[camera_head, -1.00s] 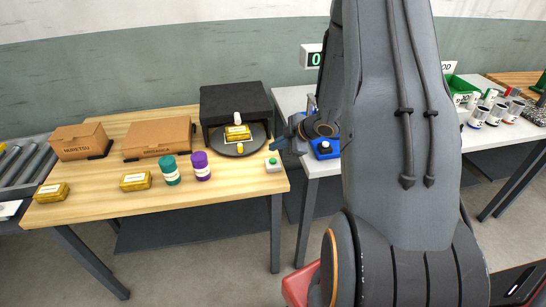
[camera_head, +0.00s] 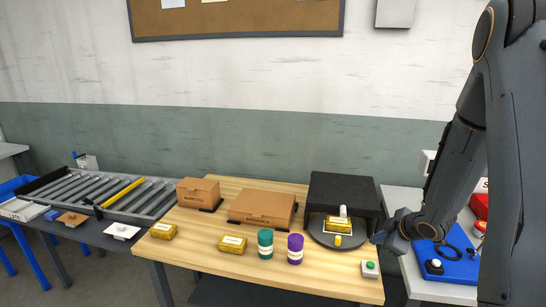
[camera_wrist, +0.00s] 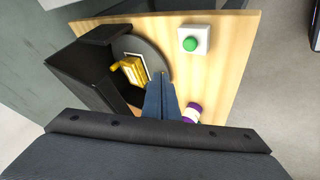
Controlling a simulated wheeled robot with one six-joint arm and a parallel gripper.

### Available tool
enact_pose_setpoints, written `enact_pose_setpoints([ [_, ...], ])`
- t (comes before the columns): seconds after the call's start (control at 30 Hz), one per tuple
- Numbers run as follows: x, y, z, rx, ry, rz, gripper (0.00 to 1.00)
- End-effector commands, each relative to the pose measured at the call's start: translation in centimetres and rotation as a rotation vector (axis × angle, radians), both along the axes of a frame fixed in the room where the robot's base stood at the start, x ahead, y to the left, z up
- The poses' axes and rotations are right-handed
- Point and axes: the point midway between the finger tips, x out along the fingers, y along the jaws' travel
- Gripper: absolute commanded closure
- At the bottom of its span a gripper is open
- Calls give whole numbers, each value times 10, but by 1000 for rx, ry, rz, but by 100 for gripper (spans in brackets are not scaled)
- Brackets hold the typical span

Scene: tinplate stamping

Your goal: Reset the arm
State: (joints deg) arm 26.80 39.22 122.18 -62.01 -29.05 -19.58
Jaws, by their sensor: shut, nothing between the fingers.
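My gripper (camera_head: 379,238) is at the right end of the wooden table, in front of the right side of the black press-like housing. Its fingers are together with nothing between them, and they also show in the wrist view (camera_wrist: 162,88). My arm is bent and comes down from the upper right in the head view. The gripper is close to the round dark plate (camera_head: 318,232), which holds a yellow tin (camera_head: 336,226). A white block with a green button (camera_head: 370,269) sits at the table's front right corner; in the wrist view it is apart from the fingers.
The black housing (camera_head: 341,189) stands behind the plate. Teal (camera_head: 265,243) and purple (camera_head: 295,248) cans, two yellow tins (camera_head: 232,244) and two cardboard boxes (camera_head: 262,208) are on the wooden table (camera_head: 200,262). A roller conveyor (camera_head: 110,198) lies left; a blue device (camera_head: 447,265) is right.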

Motion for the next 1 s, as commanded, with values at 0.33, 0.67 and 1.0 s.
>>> enact_pose_setpoints([
  [0.33, -73, 67, 35, 66, 254, -550, 100],
  [0.67, -196, 155, 40, 227, 541, -908, 100],
  [1.0, -221, 174, 41, 261, 607, -968, 100],
])
